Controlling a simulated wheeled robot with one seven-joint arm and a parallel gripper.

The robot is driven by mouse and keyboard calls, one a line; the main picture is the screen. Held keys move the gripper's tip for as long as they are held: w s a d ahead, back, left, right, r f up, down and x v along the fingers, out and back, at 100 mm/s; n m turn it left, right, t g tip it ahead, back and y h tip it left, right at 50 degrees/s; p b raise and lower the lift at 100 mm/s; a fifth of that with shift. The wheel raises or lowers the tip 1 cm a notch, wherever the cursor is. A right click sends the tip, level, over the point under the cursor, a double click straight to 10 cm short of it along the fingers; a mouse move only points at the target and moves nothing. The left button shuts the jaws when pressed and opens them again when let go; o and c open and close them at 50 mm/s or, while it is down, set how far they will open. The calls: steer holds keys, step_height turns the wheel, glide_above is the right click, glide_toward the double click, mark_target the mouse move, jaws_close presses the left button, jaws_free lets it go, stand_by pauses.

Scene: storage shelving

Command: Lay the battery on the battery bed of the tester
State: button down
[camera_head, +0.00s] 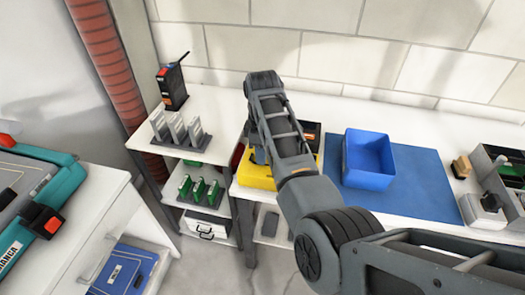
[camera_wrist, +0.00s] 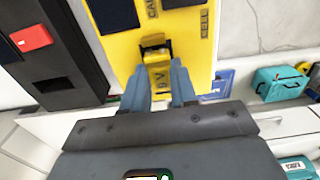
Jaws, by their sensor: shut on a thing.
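The yellow tester (camera_wrist: 188,38) fills the upper middle of the wrist view, with a dark window and printed labels. In the head view the tester (camera_head: 256,178) stands at the left end of the bench, partly behind my arm. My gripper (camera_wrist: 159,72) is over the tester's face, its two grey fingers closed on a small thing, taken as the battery. A small yellowish block with a black bracket (camera_wrist: 152,41) shows at the fingertips, by a "9 V" mark. I cannot tell battery from bed there, nor whether the battery touches it. The fingertips are hidden in the head view.
A blue bin (camera_head: 368,160) stands on a blue mat (camera_head: 425,185) right of the tester. A black device with a red patch (camera_wrist: 38,45) is close beside the tester. A rack of grey plates (camera_head: 180,132) stands on the left shelf. Grey fixtures are at far right.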

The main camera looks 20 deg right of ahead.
steer(key=shift+f, duration=0.15)
steer(key=c, duration=0.9)
jaws_free()
step_height(320, 180, up, 12)
steer(key=shift+r+p, duration=0.15)
steer(key=shift+p, duration=0.4)
